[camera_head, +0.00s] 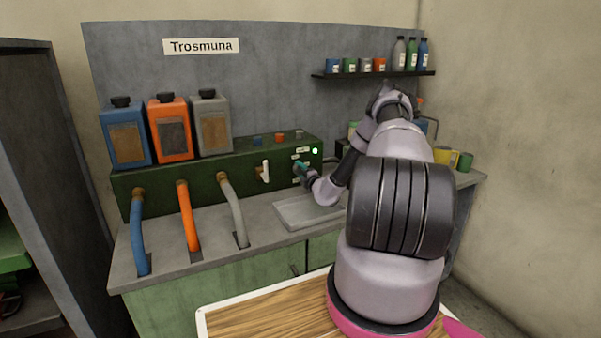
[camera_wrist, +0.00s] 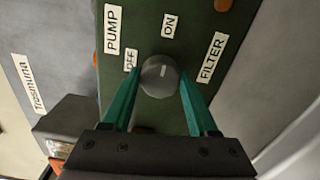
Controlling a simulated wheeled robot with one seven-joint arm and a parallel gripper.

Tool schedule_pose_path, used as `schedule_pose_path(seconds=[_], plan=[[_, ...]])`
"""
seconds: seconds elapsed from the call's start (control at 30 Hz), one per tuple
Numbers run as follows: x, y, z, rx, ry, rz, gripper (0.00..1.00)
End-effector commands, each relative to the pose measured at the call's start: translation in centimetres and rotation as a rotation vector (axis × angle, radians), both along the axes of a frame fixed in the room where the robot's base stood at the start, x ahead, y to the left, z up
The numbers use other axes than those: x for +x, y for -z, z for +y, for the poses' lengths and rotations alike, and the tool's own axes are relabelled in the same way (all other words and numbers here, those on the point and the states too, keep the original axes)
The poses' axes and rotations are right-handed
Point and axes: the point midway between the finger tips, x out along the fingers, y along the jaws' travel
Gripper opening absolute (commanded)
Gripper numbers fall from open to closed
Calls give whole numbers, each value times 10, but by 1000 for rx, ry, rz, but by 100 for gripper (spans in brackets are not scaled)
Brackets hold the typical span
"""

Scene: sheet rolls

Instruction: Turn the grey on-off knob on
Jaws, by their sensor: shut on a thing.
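The grey round knob (camera_wrist: 158,78) sits on the dark green panel (camera_wrist: 145,45) between the OFF label (camera_wrist: 131,60) and the ON label (camera_wrist: 170,26). A small pale mark shows on its face, but I cannot tell clearly which label it points to. My gripper (camera_wrist: 160,82) has its two teal fingers on either side of the knob, shut on it. In the head view my gripper (camera_head: 301,169) reaches the right end of the green panel (camera_head: 222,172). The knob is hidden there behind the fingers.
A green light (camera_head: 315,151) glows on the panel above my gripper. A white lever (camera_head: 265,171) stands to the left. A grey tray (camera_head: 300,213) lies on the counter below. Three bottles with hoses stand farther left. A shelf (camera_head: 372,74) hangs above.

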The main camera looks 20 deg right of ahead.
Motion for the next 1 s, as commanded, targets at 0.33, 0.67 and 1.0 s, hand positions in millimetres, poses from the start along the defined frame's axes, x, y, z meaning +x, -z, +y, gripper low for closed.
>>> schedule_pose_path(seconds=[0.33, 0.67, 1.0], plan=[[-1, 1, -1, 1, 3, 2, 90], [-2, 1, -1, 0, 1, 1, 90], [-57, 1, -3, 2, 2, 3, 90]])
